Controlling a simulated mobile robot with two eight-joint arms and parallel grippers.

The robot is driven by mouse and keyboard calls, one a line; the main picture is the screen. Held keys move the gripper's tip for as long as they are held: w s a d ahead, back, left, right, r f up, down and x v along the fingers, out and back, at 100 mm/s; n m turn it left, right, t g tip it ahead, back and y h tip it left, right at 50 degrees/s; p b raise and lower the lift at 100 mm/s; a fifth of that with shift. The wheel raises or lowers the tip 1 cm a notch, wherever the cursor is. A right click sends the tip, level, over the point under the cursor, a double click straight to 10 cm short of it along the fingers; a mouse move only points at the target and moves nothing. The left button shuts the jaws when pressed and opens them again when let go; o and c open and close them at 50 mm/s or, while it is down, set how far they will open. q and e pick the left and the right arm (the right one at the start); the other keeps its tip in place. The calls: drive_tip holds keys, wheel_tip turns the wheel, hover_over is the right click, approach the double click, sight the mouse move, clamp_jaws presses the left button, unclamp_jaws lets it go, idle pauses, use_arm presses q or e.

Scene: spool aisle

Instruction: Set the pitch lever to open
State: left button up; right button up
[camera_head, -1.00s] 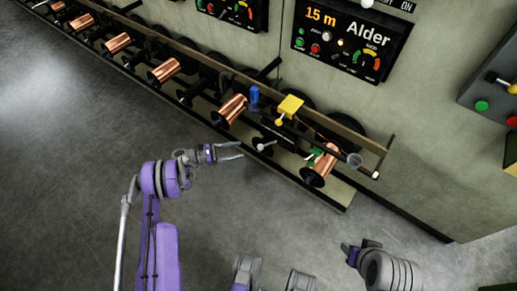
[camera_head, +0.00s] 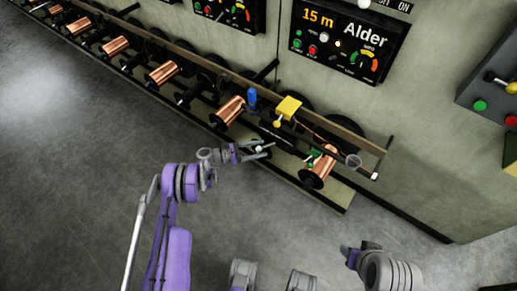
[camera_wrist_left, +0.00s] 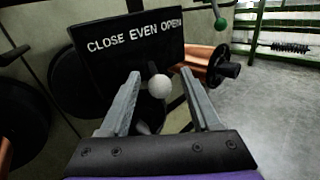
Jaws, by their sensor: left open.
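The pitch lever has a white ball knob (camera_wrist_left: 160,86) on a dark stem, in front of a black plate (camera_wrist_left: 128,55) lettered CLOSE EVEN OPEN. The stem points near the EVEN word. In the head view the knob (camera_head: 259,148) shows small at my left gripper (camera_head: 267,149). In the left wrist view my left gripper (camera_wrist_left: 165,92) is open, one finger on each side of the knob, with gaps visible on both sides. Whether the fingertips reach past the knob is hard to tell. What seems to be my right gripper (camera_head: 350,254) is low at the right; its fingers are unclear.
A row of copper spools (camera_head: 229,109) runs along a rail (camera_head: 215,70) by the wall. A yellow block (camera_head: 288,106), a blue part (camera_head: 252,97) and a green knob (camera_wrist_left: 221,24) are close by. An Alder display panel (camera_head: 348,40) hangs above. The grey floor is clear.

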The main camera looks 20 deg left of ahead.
use_arm(q)
clamp_jaws()
idle(1.4)
